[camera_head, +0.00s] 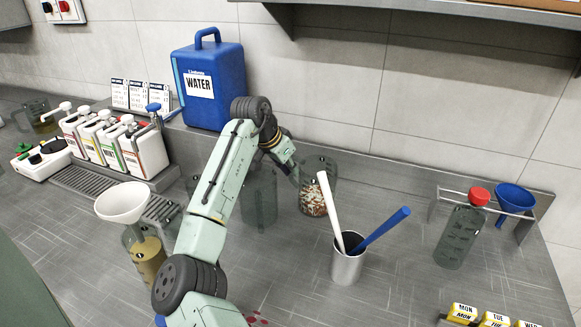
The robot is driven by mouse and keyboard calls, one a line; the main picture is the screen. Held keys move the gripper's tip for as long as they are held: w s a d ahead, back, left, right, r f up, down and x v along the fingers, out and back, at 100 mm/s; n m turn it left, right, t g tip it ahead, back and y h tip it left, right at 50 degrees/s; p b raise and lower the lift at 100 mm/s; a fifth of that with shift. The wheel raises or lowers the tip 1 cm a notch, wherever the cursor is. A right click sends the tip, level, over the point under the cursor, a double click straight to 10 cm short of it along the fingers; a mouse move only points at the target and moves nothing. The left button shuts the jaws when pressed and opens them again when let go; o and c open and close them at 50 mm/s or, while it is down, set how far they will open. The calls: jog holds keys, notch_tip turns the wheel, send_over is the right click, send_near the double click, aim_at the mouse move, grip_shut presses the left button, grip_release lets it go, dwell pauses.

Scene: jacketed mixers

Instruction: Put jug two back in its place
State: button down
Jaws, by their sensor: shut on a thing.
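A clear grey jug with red and white pellets (316,196) is upright right of my gripper, at the back of the counter. My gripper (292,171) reaches down at its left side and appears shut on it there. The fingertips are small and partly hidden. I cannot tell whether this jug touches the counter. A second grey jug (260,205) looks empty and stands just left of it, partly behind my arm. A third grey vessel (193,187) shows further left behind my arm. I cannot read a number two on any of them.
A blue water container (215,100) stands at the back wall. A steel cup (347,264) with white and blue rods is in front. A white funnel (122,203) sits over a vessel at left. A bottle (459,237) and rack (447,194) stand right.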

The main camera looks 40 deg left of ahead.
jog(key=c, duration=1.6)
grip_release()
jog(key=shift+f, duration=0.1)
jog(key=shift+c, duration=0.2)
jog(key=d+b+v, duration=0.1)
jog(key=b+v, duration=0.2)
jog(key=v, duration=0.9)
jog(key=shift+a+b, duration=0.35)
jog(key=shift+a, duration=0.1)
